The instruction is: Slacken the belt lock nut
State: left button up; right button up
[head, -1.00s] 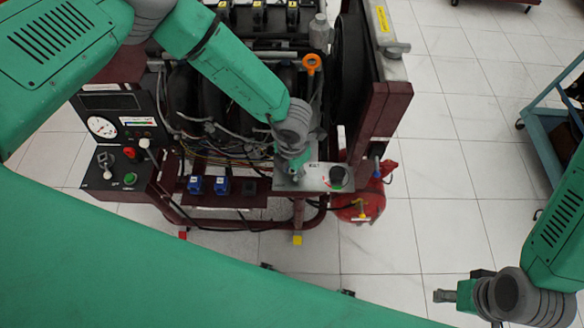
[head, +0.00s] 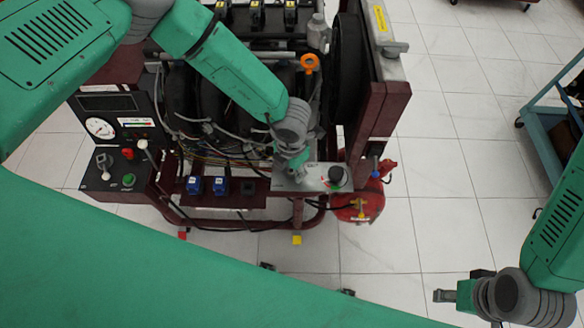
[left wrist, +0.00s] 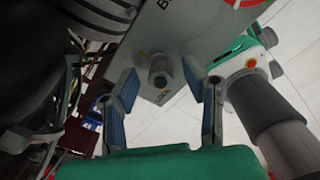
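The belt lock nut (left wrist: 160,75) is a grey nut on a light metal plate marked "LOCK" in the left wrist view. The plate (head: 287,183) juts from the front of the engine trainer in the head view. My left gripper (left wrist: 160,82) is open, with one blue-padded finger on each side of the nut and visible gaps between. In the head view the left gripper (head: 297,172) points down over the plate and hides the nut. My right gripper (head: 446,295) is far off at the lower right over the floor; its finger opening is unclear.
Wires and hoses (head: 215,150) lie to the left. A control box (head: 118,180) is at far left, and a red tank (head: 362,205) is at right.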

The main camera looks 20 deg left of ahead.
pick_arm(q)
notch_tip(320, 180, up, 12)
jog(key=shift+f, duration=0.2)
jog(key=shift+w, duration=0.1)
dwell(0.4)
